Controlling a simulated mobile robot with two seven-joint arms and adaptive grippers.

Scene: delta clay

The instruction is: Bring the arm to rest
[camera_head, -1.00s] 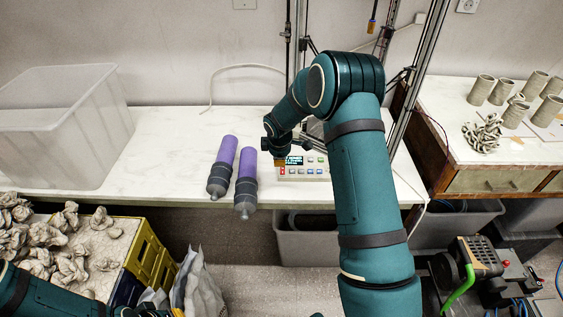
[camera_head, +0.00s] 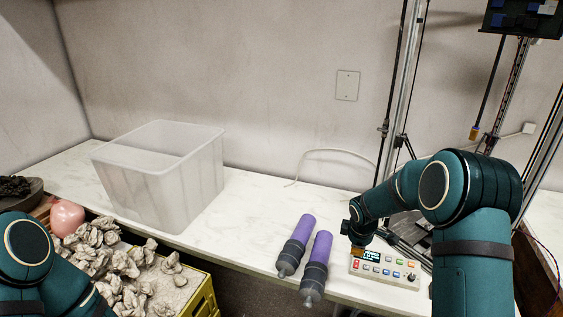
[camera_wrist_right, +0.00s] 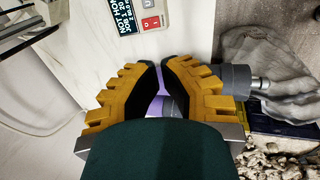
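My right arm reaches in from the lower right in the head view. Its gripper (camera_head: 357,238) hangs above the white bench, beside the control box (camera_head: 385,270) and right of two purple cartridges (camera_head: 296,243) (camera_head: 317,265). In the right wrist view the yellow-toothed fingers (camera_wrist_right: 160,72) stand with a narrow gap between them. Purple shows through the gap, behind the fingers, and nothing appears held. My left arm shows only as teal links at the lower left of the head view. Its gripper is out of view.
A clear plastic bin (camera_head: 165,180) stands on the bench (camera_head: 245,215). Clay lumps (camera_head: 115,265) fill a yellow crate (camera_head: 205,300) in front. A pink round object (camera_head: 67,217) lies at left. Metal frame posts (camera_head: 405,80) rise behind my right arm.

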